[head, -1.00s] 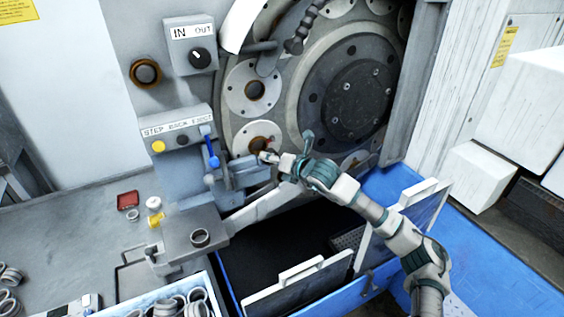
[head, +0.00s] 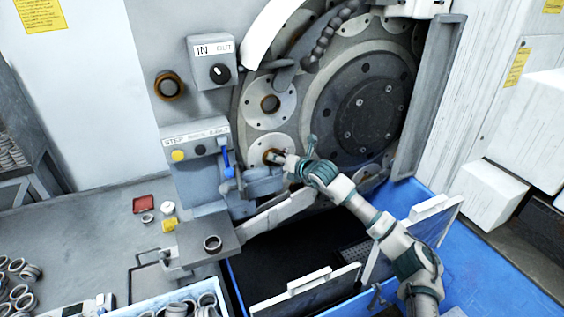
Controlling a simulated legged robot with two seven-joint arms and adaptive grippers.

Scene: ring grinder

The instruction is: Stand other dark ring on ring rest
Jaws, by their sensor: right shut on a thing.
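Another dark ring (head: 212,243) lies flat on the grey plate (head: 195,236) in front of the machine. I cannot tell for certain which part is the ring rest. My left gripper is not in view.
A lever with a blue handle (head: 226,158) and a grey block (head: 262,182) stand close below the gripper. A pale bar (head: 285,212) slopes beneath my arm. A blue-edged bin (head: 240,290) lies below. Loose rings (head: 18,290) lie at left, with a red tray (head: 144,204) on the bench.

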